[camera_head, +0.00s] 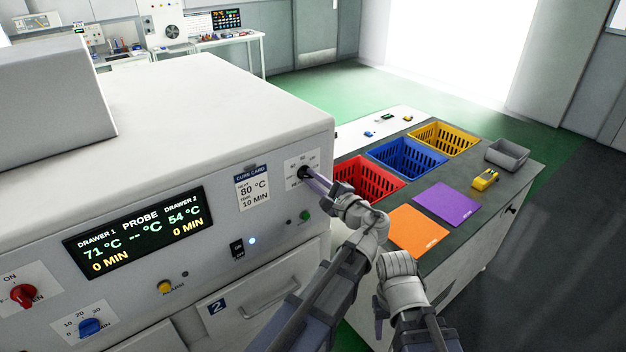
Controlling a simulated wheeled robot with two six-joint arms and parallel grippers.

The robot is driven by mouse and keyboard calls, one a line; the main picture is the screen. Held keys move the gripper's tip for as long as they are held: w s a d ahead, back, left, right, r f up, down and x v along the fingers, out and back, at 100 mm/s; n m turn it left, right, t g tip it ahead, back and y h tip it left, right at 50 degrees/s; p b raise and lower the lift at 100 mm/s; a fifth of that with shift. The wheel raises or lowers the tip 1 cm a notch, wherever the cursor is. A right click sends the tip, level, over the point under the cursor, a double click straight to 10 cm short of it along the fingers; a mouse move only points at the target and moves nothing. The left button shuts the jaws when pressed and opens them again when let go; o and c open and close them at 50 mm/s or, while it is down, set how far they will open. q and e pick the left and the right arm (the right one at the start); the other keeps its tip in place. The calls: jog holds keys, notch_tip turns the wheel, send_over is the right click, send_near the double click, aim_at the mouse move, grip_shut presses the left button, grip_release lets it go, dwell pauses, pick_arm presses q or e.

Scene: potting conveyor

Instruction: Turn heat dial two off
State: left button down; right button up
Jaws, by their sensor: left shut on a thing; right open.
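A dark dial (303,172) with a printed number scale sits at the right end of the oven's front panel, right of the cure card. I take it for heat dial two; its label is too small to read. My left gripper (309,175) is shut on this dial, and its fingers hide much of the knob and its pointer. My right gripper (378,318) hangs low in front of the oven, open and apart from everything; its fingers show only in part. The display (138,232) reads drawer 1 at 71 °C and drawer 2 at 54 °C, both 0 MIN.
The panel also carries a red dial (23,295), a blue dial (90,327), a yellow button (165,287), a black switch (237,248) and a green button (305,215). Drawer 2 (250,306) looks shut. A bench at right holds red (366,168), blue (409,147) and yellow (444,129) baskets.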

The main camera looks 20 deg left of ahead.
pick_arm(q)
jog(key=n, duration=0.5)
jog(key=shift+n, duration=0.3)
dwell(0.4)
jog(key=c, duration=0.8)
grip_release()
jog(key=shift+c, duration=0.2)
jog(key=shift+s, duration=0.1)
